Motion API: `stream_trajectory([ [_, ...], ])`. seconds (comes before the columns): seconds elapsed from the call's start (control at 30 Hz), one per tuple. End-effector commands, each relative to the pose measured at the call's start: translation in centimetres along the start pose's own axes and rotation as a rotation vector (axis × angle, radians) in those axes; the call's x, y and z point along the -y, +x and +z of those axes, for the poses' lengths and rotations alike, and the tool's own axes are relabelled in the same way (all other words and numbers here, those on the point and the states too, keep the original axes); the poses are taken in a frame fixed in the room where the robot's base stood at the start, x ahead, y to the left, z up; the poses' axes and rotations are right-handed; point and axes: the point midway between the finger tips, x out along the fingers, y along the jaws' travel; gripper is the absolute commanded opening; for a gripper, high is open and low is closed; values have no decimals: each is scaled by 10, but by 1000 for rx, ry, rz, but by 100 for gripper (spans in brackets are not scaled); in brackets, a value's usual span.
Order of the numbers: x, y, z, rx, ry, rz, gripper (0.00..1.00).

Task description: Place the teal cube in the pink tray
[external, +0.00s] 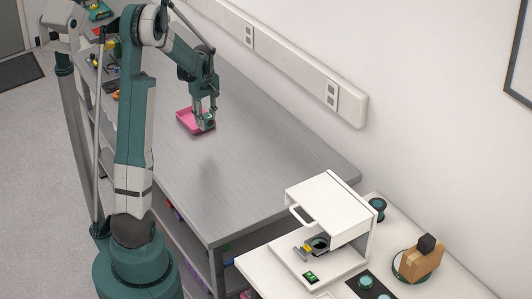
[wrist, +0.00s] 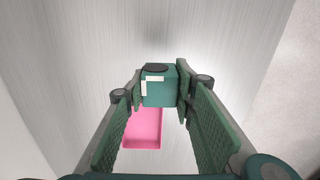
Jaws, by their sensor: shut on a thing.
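My gripper (external: 205,116) is shut on the teal cube (external: 208,125), which has a dark round patch on top and a white L-shaped mark in the wrist view (wrist: 160,90). Both fingers (wrist: 159,88) press on its sides there. The pink tray (external: 184,118) lies on the grey metal table. In the external view the cube overlaps the tray's right part; its exact height over the tray is hard to tell. In the wrist view the tray (wrist: 143,133) shows below the cube, between the fingers, its far part hidden by cube and finger.
The grey table (external: 240,160) is clear around the tray and towards the front. A wall rail with sockets (external: 290,55) runs along its far side. A white instrument (external: 325,195) with an open front stands on a separate white bench at lower right.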

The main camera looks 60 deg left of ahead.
Motion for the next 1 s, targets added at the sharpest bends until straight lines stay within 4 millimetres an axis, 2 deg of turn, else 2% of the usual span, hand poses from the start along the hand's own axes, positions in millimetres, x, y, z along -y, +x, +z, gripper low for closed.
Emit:
stream_trajectory([
  [0.03, -5, 0, -15, 0, 0, 0, 11],
  [0.3, -29, -2, -86, 0, 20, 1, 11],
  [0.6, -45, -1, -155, 0, 42, 1, 11],
  [0.8, -48, -1, -180, 0, 50, 2, 11],
  [1.0, -49, -1, -186, 0, 53, 2, 11],
])
